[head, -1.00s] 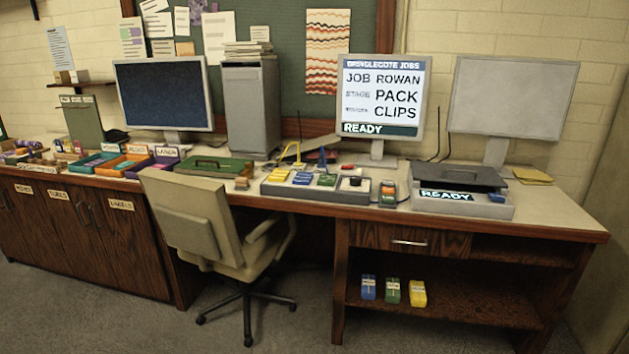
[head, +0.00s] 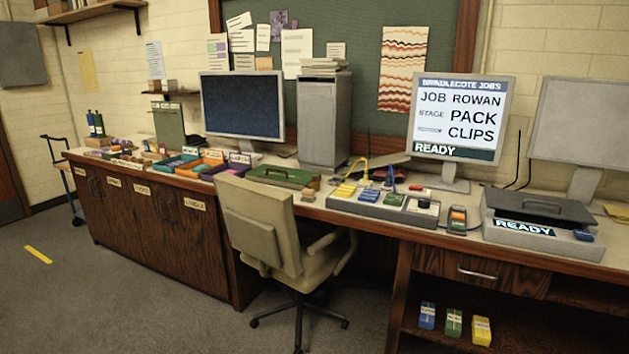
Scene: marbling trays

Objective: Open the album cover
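Nothing in the head view is clearly marked as an album. A flat green case (head: 281,176) with a dark handle lies on the desk behind the chair and looks closed. A grey device (head: 545,237) with a dark, handled lid (head: 541,208) stands at the right of the desk; its lid is down and its front display reads READY. I cannot tell whether either is the album. Neither of my grippers is in view.
An office chair (head: 262,226) stands in front of the desk (head: 380,221). Coloured trays (head: 213,166) line the left counter. A dark trolley (head: 62,170) stands at its far left end.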

